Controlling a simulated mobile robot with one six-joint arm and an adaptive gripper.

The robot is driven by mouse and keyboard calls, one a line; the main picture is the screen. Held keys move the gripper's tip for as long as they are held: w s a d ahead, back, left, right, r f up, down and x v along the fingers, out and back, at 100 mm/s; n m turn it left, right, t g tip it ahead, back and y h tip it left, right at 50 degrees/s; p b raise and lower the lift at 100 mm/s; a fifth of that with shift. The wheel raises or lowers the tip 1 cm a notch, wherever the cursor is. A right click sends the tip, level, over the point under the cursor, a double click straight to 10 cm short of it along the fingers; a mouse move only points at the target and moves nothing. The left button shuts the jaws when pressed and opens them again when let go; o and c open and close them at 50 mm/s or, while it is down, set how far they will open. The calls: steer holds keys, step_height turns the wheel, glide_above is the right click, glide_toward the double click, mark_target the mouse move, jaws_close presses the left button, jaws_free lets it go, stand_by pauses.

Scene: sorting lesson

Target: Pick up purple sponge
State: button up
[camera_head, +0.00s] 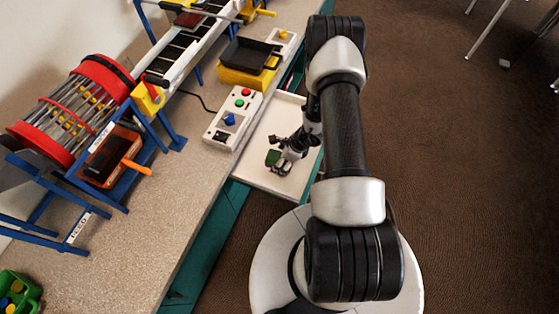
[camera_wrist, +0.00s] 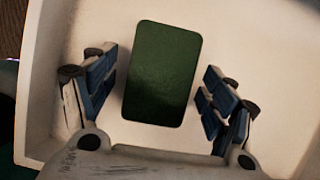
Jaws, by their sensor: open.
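No purple sponge shows clearly in either view. A dark green block with rounded corners (camera_wrist: 162,73) lies in a white tray (camera_wrist: 275,30) in the wrist view. My gripper (camera_wrist: 160,66) is open, with one finger on each side of the block and a gap on both sides. In the head view, my gripper (camera_head: 284,148) is low over the white tray (camera_head: 262,180), and the green block (camera_head: 272,158) shows beside its fingers. I cannot tell its height above the block.
The tray sits against a speckled counter (camera_head: 185,210) with teal sides. On the counter are a button box (camera_head: 233,118), a yellow stand with a black tray (camera_head: 248,62), a red-rimmed drum (camera_head: 72,112) and a conveyor (camera_head: 195,45). Brown floor lies open to the right.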

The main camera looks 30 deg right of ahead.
steer(key=shift+c, duration=0.5)
steer(key=c, duration=0.7)
steer(key=shift+r+p, duration=0.15)
steer(key=shift+p, duration=0.15)
steer(key=shift+r, duration=0.15)
step_height(320, 180, up, 20)
steer(key=p, duration=0.8)
steer(key=shift+o, duration=0.4)
steer(key=c, duration=0.3)
steer(key=shift+c, duration=0.2)
